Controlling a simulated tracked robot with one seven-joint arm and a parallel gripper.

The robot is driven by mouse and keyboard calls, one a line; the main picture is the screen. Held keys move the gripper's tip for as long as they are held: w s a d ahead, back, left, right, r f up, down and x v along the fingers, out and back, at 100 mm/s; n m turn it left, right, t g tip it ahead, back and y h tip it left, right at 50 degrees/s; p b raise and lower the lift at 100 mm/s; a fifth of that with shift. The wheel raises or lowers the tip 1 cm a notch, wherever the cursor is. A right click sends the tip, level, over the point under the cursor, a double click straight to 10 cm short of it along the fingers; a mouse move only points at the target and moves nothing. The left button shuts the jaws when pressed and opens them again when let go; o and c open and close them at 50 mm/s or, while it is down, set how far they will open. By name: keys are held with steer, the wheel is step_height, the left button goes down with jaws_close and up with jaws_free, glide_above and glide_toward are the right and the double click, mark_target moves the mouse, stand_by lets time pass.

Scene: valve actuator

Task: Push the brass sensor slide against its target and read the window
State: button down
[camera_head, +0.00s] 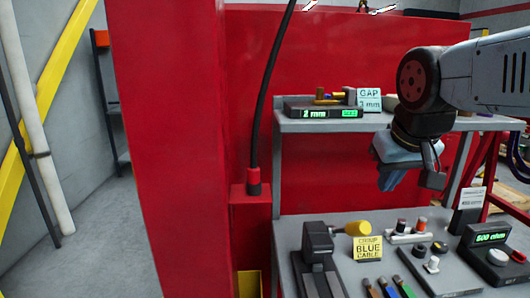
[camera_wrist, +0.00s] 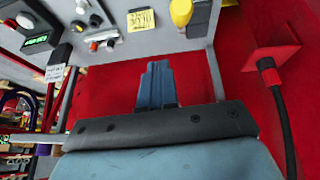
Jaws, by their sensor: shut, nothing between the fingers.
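The sensor fixture (camera_head: 292,110) is a dark box on the grey upper shelf in the head view. Small brass-coloured parts (camera_head: 322,97), apparently the slide, lie on its top, left of a dark upright block (camera_head: 349,96). I cannot tell whether they touch that block. The window (camera_head: 315,113) reads "2 mm", and a smaller green display (camera_head: 349,113) beside it is too small to read. My gripper (camera_head: 388,184) is shut and empty, right of the fixture and lower in the picture. Its closed blue fingers show in the wrist view (camera_wrist: 157,68); the fixture does not.
A card (camera_head: 369,100) reading "GAP 1 mm" stands right of the fixture. The shelf (camera_head: 330,125) edge is near my gripper. The lower bench (camera_head: 345,260) holds a dark clamp (camera_head: 318,245), a "BLUE CABLE" card (camera_head: 367,248), coloured cables and an ohm meter (camera_head: 492,240). A black hose (camera_head: 264,90) rises at left.

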steer(key=shift+m, duration=0.3)
steer(key=s+f, duration=0.1)
steer(key=f, duration=0.1)
steer(key=s+f, duration=0.1)
steer(key=s, duration=0.1)
steer(key=shift+d+f, duration=0.4)
